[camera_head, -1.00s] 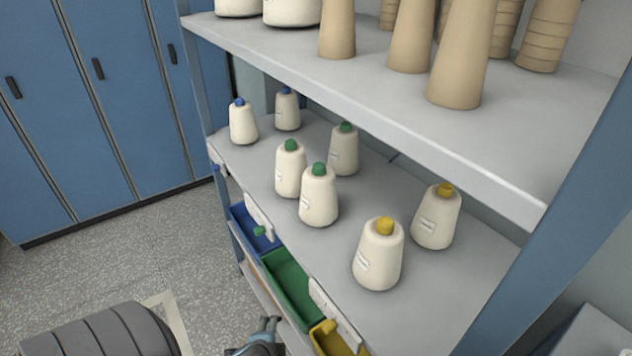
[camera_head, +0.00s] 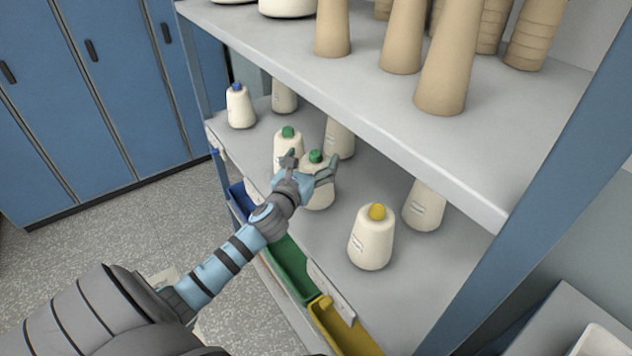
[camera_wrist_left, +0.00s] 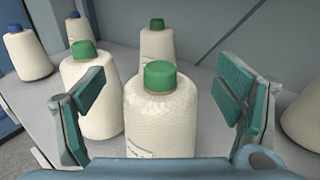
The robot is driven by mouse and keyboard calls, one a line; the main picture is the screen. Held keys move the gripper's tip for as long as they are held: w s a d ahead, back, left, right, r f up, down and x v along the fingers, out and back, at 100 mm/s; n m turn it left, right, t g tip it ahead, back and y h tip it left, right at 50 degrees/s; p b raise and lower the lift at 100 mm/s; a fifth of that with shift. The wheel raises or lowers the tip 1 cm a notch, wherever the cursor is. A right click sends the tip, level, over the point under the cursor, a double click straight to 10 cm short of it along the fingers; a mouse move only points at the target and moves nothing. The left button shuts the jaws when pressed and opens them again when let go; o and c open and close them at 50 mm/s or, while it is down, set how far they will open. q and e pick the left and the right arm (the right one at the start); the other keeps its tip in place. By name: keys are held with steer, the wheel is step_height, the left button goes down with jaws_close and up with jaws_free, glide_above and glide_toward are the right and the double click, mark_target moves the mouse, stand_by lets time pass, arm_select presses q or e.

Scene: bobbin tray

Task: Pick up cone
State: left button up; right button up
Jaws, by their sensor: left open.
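A white yarn cone with a green tip (camera_head: 318,190) stands upright on the middle shelf, near its front. My left gripper (camera_head: 308,168) is open in front of it and partly covers it. In the left wrist view, the same cone (camera_wrist_left: 161,120) stands between the two spread fingers of the gripper (camera_wrist_left: 158,108), with gaps on both sides. Two more green-tipped cones stand close by: one (camera_head: 287,148) to the left, and one (camera_head: 340,138) behind. The left finger overlaps the left neighbour (camera_wrist_left: 97,110) in the wrist view. My right gripper is not in view.
Blue-tipped cones (camera_head: 240,107) stand at the shelf's left end, yellow-tipped cones (camera_head: 371,240) at the right. The upper shelf (camera_head: 350,100) with tan cones hangs over the back. Blue, green (camera_head: 291,268) and yellow bins (camera_head: 345,330) line the front edge.

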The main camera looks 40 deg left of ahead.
arm_select(q)
steer(key=x, duration=0.2)
steer(key=shift+w+a+f, duration=0.1)
steer(key=shift+w+f, duration=0.05)
steer(key=shift+w, duration=0.2)
steer(key=shift+s, duration=0.2)
jaws_close()
